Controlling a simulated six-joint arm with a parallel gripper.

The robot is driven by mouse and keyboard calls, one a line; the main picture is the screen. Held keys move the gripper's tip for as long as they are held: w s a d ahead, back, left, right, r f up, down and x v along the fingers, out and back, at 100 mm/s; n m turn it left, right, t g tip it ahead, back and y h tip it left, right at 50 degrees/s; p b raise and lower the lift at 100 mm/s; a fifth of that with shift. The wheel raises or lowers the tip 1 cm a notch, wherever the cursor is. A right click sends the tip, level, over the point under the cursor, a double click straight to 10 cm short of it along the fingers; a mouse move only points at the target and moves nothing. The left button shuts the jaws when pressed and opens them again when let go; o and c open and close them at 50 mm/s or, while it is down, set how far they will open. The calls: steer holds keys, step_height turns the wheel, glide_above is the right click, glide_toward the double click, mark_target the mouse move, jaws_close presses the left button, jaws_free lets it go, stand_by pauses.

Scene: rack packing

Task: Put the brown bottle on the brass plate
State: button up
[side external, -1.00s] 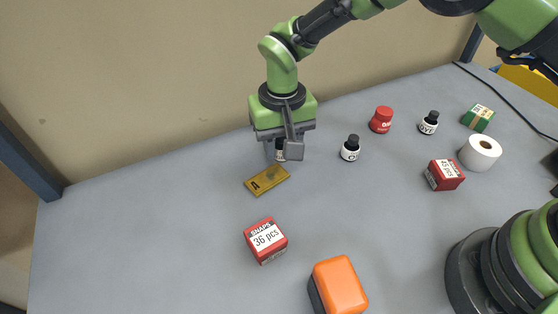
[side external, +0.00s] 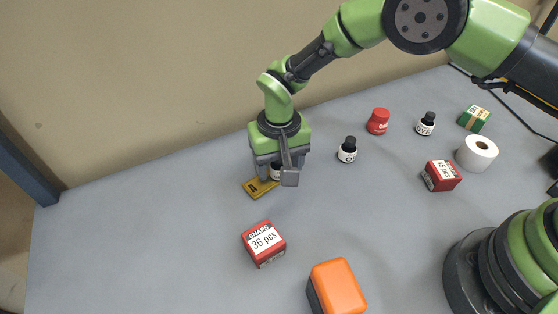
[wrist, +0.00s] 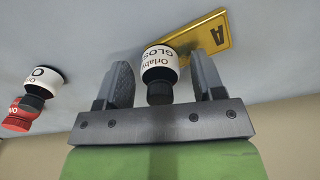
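The brown bottle (wrist: 160,62), with a white label and black cap, stands upright between the fingers of my gripper (wrist: 165,82). In the wrist view there is a narrow gap between it and each finger, so the gripper looks open around it. The brass plate (wrist: 208,36), marked A, lies flat with one end behind the bottle. In the side view my gripper (side external: 276,176) is low over the plate's right end, and the plate's left part (side external: 254,188) shows. The bottle's base appears over that end; its contact with the plate is hidden.
A white-labelled bottle (side external: 347,150), a red bottle (side external: 378,121) and another black-capped bottle (side external: 426,124) stand to the right. A red box (side external: 264,243) and an orange-topped block (side external: 337,287) are in front. A red box (side external: 441,175), paper roll (side external: 477,153) and green box (side external: 474,118) stand farther right.

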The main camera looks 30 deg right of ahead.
steer(key=shift+r, duration=0.15)
step_height(320, 180, up, 12)
stand_by(0.4)
steer(key=shift+r, duration=0.1)
steer(key=s+d+r+m+t+y, duration=0.1)
steer(key=s+d+r+t, duration=0.15)
steer(key=d+r, duration=0.4)
steer(key=s+d+r+t+y, duration=0.1)
steer(key=s+d+r, duration=0.25)
steer(key=r, duration=0.55)
steer(key=s+d+r+t, duration=0.1)
steer(key=s+d+t, duration=0.1)
steer(key=s, duration=0.6)
steer(key=s+d+m+t, duration=0.1)
steer(key=s+d, duration=0.3)
steer(key=s, duration=0.3)
steer(key=shift+s+d+r+t, duration=0.15)
steer(key=shift+s+r+t, duration=0.2)
